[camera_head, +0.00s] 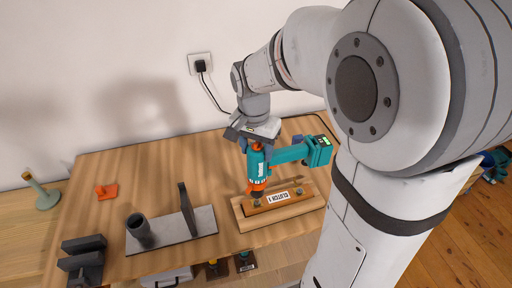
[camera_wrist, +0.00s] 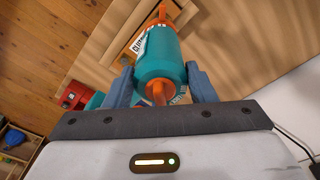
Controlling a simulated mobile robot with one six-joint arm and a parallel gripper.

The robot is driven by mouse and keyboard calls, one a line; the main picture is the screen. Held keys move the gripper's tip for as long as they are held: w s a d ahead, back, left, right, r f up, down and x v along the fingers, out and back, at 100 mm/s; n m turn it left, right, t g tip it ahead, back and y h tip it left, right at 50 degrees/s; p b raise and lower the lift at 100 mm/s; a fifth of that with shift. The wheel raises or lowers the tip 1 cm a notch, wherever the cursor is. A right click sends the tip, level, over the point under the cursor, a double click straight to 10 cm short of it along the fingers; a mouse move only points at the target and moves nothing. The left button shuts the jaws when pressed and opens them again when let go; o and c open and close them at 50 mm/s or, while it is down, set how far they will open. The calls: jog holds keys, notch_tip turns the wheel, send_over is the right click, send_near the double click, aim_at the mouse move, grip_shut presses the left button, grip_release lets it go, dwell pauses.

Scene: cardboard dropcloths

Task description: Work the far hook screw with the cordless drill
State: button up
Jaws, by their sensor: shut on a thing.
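My gripper (camera_head: 256,144) is shut on the teal and orange cordless drill (camera_head: 290,154). In the wrist view the drill's teal body (camera_wrist: 160,55) sits between the two dark fingers of my gripper (camera_wrist: 161,84). The drill is upright, with its orange nose pointing down over the left end of a wooden block (camera_head: 240,218) labelled "CLUTCH 1". The drill's tip is at or just above the block; I cannot tell whether it touches a screw. A small hook screw (camera_head: 299,191) shows at the block's right end. Anything under the tip is hidden.
A grey plate (camera_head: 165,233) with a dark cup and an upright fin lies left of the block. Dark blocks (camera_head: 83,262) and an orange piece (camera_head: 106,191) lie farther left. A black cord runs from the wall socket (camera_head: 201,64) behind my arm. The table's back left is clear.

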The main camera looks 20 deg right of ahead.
jog(key=shift+f+b, duration=0.45)
jog(key=shift+b, duration=0.1)
dwell(1.8)
jog(key=shift+s+f+b, duration=0.25)
jog(key=shift+f+b, duration=0.05)
jog(key=shift+f, duration=0.2)
dwell(0.6)
jog(key=shift+c, duration=0.4)
jog(key=shift+w+r+p, duration=0.25)
jog(key=shift+r+p, duration=0.35)
jog(key=shift+r, duration=0.1)
jog(key=shift+r+p, duration=2.05)
jog(key=shift+r, duration=1)
